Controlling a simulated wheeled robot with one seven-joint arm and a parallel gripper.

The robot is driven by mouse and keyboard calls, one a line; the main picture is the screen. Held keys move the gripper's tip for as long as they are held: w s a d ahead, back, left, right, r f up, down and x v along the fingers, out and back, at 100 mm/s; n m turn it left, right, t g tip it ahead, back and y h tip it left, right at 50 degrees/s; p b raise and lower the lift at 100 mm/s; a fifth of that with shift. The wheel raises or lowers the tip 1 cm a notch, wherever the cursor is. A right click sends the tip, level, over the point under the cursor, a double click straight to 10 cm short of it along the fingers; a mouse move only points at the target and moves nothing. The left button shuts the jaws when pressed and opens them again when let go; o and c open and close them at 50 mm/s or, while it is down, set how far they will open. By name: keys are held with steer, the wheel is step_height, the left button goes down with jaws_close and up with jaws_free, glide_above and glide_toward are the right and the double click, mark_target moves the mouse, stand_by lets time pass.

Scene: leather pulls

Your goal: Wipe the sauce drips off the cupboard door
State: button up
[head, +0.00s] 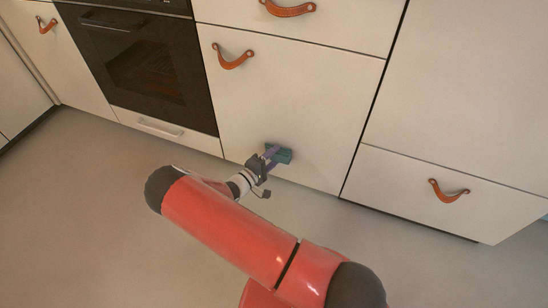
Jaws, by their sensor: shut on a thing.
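The cupboard door (300,105) is a cream panel right of the oven, with a leather pull (232,57) at its upper left. My gripper (270,158) is low in front of this door, near its bottom edge. It is shut on a small teal block (284,153), which looks like a sponge. The block is at or very close to the door face; I cannot tell if it touches. No sauce drips can be made out on the visible door. The patch behind the block and gripper is hidden.
A black oven (150,75) with a bar handle stands left of the door. A drawer with a leather pull (289,8) is above it, and another drawer pull (449,191) sits at the right. The grey floor (90,220) is clear at the left.

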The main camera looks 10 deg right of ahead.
steer(key=shift+s+a+p, duration=0.15)
steer(key=shift+s+a, duration=0.4)
steer(key=shift+s, duration=0.25)
steer(key=shift+s+a+p, duration=0.15)
steer(key=shift+s+a, duration=0.45)
steer(key=shift+s, duration=0.2)
steer(key=shift+s+a+p, duration=0.15)
steer(key=shift+s+a, duration=0.4)
steer(key=shift+s, duration=0.25)
steer(key=shift+s+a, duration=0.9)
steer(key=shift+s, duration=0.3)
